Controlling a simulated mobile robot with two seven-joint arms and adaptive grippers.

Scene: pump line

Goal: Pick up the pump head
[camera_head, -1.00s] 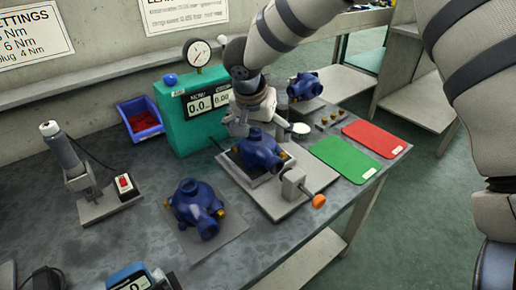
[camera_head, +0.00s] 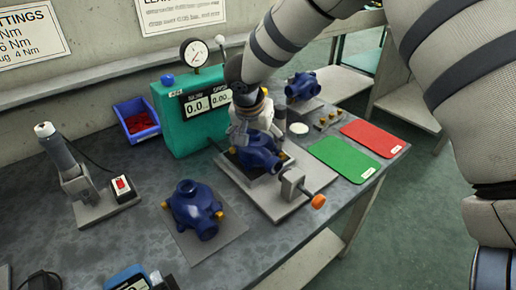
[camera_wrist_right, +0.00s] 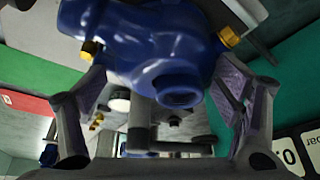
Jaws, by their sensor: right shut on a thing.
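A dark blue pump head (camera_head: 262,158) sits at the grey fixture (camera_head: 283,208) in the middle of the bench; I cannot tell if it touches the fixture's seat. My right gripper (camera_head: 255,138) reaches down from above and is shut on this pump head. In the right wrist view the pump head (camera_wrist_right: 160,55) fills the space between the two fingers of the gripper (camera_wrist_right: 165,95), with brass fittings on both sides and a round port facing the camera. A second blue pump head (camera_head: 194,208) rests on a grey mat at the front. My left gripper is not in view.
A teal test unit (camera_head: 190,112) with a dial gauge stands behind the fixture. A third blue pump (camera_head: 302,86) is farther back. Green (camera_head: 345,158) and red (camera_head: 375,138) mats lie at right. A blue bin (camera_head: 138,121) and a tool stand (camera_head: 85,190) are left.

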